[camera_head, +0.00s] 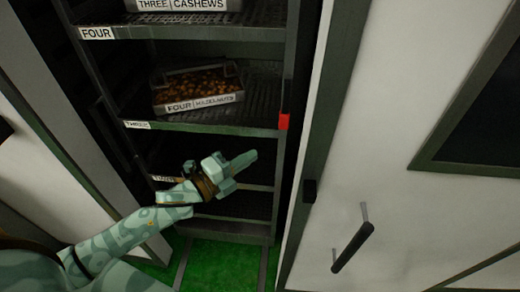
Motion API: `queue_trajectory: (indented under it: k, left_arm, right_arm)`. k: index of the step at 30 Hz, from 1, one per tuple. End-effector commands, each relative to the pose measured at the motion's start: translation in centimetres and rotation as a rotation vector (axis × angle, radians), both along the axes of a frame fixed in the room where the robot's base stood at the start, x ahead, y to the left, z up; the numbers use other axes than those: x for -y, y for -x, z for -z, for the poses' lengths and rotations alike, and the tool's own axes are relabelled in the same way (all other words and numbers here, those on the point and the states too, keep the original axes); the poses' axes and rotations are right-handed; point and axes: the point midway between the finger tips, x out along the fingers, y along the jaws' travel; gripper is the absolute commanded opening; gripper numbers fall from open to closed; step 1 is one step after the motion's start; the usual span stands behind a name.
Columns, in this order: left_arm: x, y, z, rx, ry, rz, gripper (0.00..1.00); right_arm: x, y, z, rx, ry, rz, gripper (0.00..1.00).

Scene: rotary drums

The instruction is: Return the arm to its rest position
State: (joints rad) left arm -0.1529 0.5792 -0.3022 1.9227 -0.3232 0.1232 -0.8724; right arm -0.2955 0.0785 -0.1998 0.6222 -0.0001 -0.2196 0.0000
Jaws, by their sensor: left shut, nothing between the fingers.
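My left arm comes in from the lower left, and my left gripper (238,164) is in front of the lower shelves of a dark rack. Its fingers are shut with nothing between them, pointing up and to the right. My right gripper is not in view.
The dark rack's shelf labelled FOUR (97,33) is above one labelled THREE (138,125). A tray of hazelnuts (204,105) sits on the THREE shelf. A white panel with a black handle (352,247) stands at right. Green floor (222,264) shows below.

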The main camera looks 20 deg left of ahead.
Motion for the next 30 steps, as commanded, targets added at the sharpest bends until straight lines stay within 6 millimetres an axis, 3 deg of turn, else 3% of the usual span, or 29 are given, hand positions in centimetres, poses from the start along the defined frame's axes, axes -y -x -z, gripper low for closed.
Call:
queue_trajectory:
  k: [6,23,26,29,30]
  left_arm:
    - [-0.5,0.9,0.0,0.001,0.000,0.001,0.00]
    - [-0.6,0.8,0.1,-0.038,0.052,-0.006,0.00]
    - [-3.0,0.1,4.2,-0.199,0.145,-0.082,0.00]
    - [-6.7,0.3,11.4,-0.408,0.250,-0.227,0.00]
    - [-8.2,1.0,14.7,-0.497,0.299,-0.298,0.00]
  right_arm:
    - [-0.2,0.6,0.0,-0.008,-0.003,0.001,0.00]
    - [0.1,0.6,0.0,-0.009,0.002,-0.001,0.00]
    - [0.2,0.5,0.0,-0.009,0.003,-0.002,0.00]
    - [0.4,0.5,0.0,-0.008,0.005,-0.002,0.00]
    - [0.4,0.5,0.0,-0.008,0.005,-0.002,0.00]
